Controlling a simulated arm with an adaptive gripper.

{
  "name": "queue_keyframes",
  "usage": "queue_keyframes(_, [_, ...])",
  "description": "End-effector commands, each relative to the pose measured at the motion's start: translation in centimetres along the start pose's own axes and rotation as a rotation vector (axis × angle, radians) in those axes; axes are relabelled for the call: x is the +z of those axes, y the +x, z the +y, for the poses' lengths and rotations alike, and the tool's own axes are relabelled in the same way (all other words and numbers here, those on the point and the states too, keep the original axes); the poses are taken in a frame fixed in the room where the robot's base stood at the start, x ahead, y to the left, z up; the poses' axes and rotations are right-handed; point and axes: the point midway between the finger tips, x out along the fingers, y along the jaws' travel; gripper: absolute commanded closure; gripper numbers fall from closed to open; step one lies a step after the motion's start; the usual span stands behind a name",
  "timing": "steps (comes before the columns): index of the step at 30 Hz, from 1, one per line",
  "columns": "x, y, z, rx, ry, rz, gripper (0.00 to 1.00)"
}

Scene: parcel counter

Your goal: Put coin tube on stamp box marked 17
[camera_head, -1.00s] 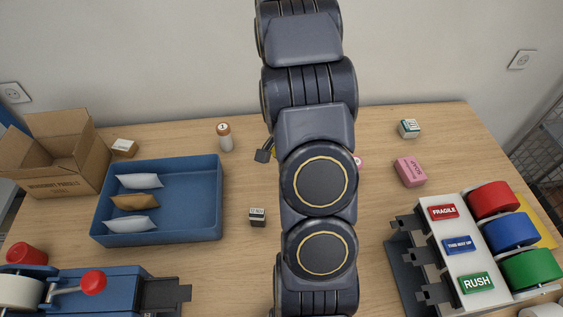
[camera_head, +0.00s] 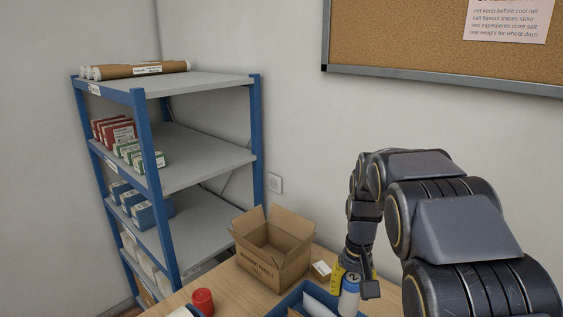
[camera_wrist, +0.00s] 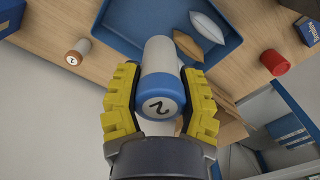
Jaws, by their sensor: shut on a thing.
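My gripper (camera_wrist: 161,105) is shut around a white tube with a blue end cap (camera_wrist: 158,102) marked 2. This tube also shows in the head view (camera_head: 348,298), at the bottom right beside the blue tray, with a yellow finger next to it. A second tube, white with an orange-brown end (camera_wrist: 77,52), lies apart from my gripper on the left of the wrist view. I cannot make out a box marked 17; the small boxes on the shelf have labels too small to read.
A blue-posted shelf (camera_head: 205,174) stands at the left with red, green and blue boxes and rolled tubes on top.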

Motion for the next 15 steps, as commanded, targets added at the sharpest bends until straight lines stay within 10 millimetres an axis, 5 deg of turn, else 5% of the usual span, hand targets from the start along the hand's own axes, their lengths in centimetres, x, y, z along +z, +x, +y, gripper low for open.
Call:
queue_keyframes(6, [0.7, -2.2, -4.6, 0.004, -0.205, 0.002, 0.92])
queue_keyframes(15, [0.8, -2.3, -5.0, 0.004, -0.226, 0.001, 0.92])
